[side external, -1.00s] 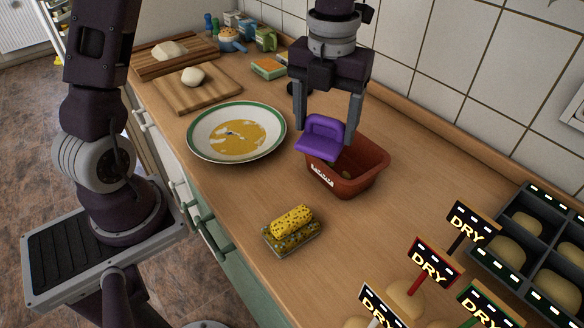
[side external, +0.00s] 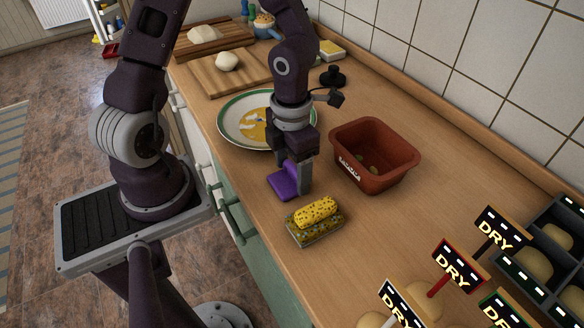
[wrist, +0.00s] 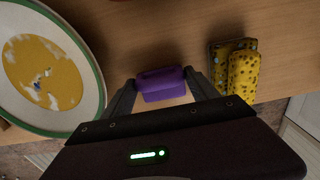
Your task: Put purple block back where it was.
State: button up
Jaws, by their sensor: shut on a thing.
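The purple block (side external: 284,183) has a flat slab with a raised grip part. It is at the counter's front side, between the plate and the sponges, at or just above the wood; I cannot tell if it touches. My gripper (side external: 293,178) points down with its fingers on either side of the block. In the wrist view the purple block (wrist: 161,84) sits between both fingertips of my gripper (wrist: 160,88), which is shut on it. Part of the block is hidden behind a finger in the side view.
A brown-red tub (side external: 372,160) with small pieces inside stands to the right. A green-rimmed plate (side external: 228,132) with yellow liquid lies behind. A yellow sponge (side external: 316,211) rests on another sponge (side external: 314,236) close in front. DRY signs and a dark tray (side external: 552,240) stand at right.

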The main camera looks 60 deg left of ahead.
aim_at(292, 167)
jog(key=shift+f, duration=0.1)
jog(key=o, duration=1.3)
notch_tip(292, 167, up, 12)
jog(key=s+r+m+t, duration=0.2)
jog(key=s+r+m, duration=0.1)
jog(key=m, duration=0.9)
jog(key=s+r+m+t, duration=0.1)
jog(key=s+r+m, duration=0.2)
jog(key=m, duration=0.9)
jog(key=s+r+m+t, duration=0.2)
jog(key=s+r+m, duration=0.1)
jog(key=m, duration=0.9)
jog(key=shift+s+d+r+t, duration=0.3)
jog(key=shift+s+d, duration=0.05)
jog(key=shift+s, duration=0.15)
